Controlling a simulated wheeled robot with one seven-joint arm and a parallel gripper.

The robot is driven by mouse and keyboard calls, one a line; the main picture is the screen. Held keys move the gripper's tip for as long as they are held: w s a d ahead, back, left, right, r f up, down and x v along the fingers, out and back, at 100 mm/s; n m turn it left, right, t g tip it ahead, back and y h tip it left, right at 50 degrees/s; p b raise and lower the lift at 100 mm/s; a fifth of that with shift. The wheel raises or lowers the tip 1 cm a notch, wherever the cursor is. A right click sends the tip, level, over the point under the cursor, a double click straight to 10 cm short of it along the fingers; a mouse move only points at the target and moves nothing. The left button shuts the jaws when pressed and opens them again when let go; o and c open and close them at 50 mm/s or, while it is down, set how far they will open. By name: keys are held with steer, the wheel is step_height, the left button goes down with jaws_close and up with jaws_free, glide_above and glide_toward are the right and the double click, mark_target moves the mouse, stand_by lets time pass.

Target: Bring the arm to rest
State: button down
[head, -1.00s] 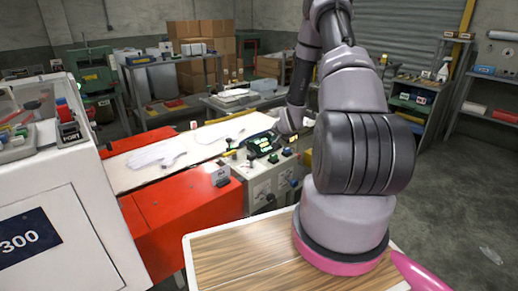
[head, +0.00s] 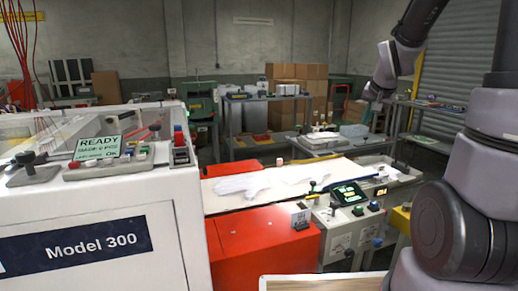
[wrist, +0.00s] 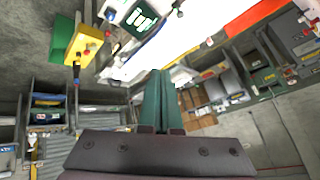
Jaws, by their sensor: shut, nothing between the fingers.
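My arm stands at the right of the head view, bent at the elbow, with its forearm reaching down and away. My gripper (head: 374,92) hangs in the air above and behind the right end of the conveyor belt (head: 285,187), clear of it. In the wrist view its two dark green fingers (wrist: 158,98) lie together, shut, with nothing seen between them. White gloves (head: 250,184) lie flat on the belt.
The white Model 300 machine (head: 95,240) fills the left, with a red housing (head: 262,247) beside it. A control panel with a green screen (head: 349,194) edges the belt. Shelves (head: 430,125) and cardboard boxes (head: 297,75) stand behind.

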steer(key=s+a+r+n+y, duration=0.1)
steer(key=s+a+r, duration=0.2)
steer(key=s, duration=0.4)
steer(key=s+a+r, duration=0.3)
steer(key=s, duration=0.5)
steer(key=s+a+r+n+y, duration=0.1)
steer(key=s+r, duration=0.3)
steer(key=s, duration=0.4)
steer(key=shift+a+n+g+y, duration=0.3)
steer(key=shift+a, duration=0.6)
stand_by(0.8)
